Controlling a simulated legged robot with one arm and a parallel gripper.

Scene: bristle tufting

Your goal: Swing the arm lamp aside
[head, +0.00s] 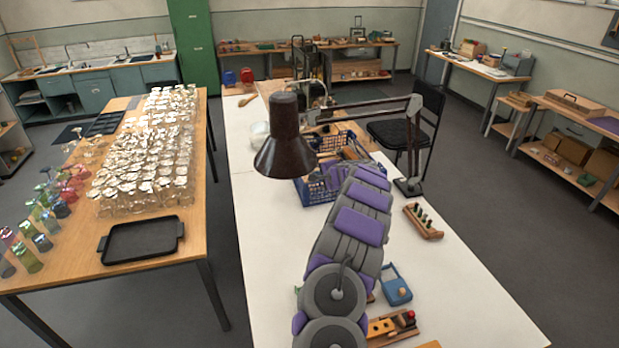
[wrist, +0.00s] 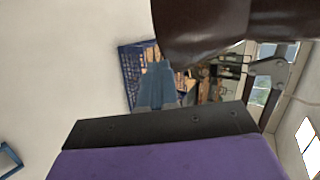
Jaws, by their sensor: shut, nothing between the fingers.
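The arm lamp has a dark brown conical shade (head: 285,140), which hangs over the white bench. Its jointed arm (head: 365,105) runs right from the shade to an elbow and down to a base (head: 408,186) on the bench's right side. In the wrist view the shade (wrist: 205,32) fills the top, close to my gripper (wrist: 155,72). The grey-blue fingers are shut and empty. They point toward the blue basket, with the shade just above and right of them. I cannot tell whether they touch it. In the head view my arm hides the fingers.
A blue basket (head: 314,191) sits on the white bench (head: 262,230) beneath the shade. A wooden rack (head: 424,222), a blue item (head: 396,287) and a wooden tray (head: 393,328) lie to the right. A table with glassware (head: 150,150) stands left.

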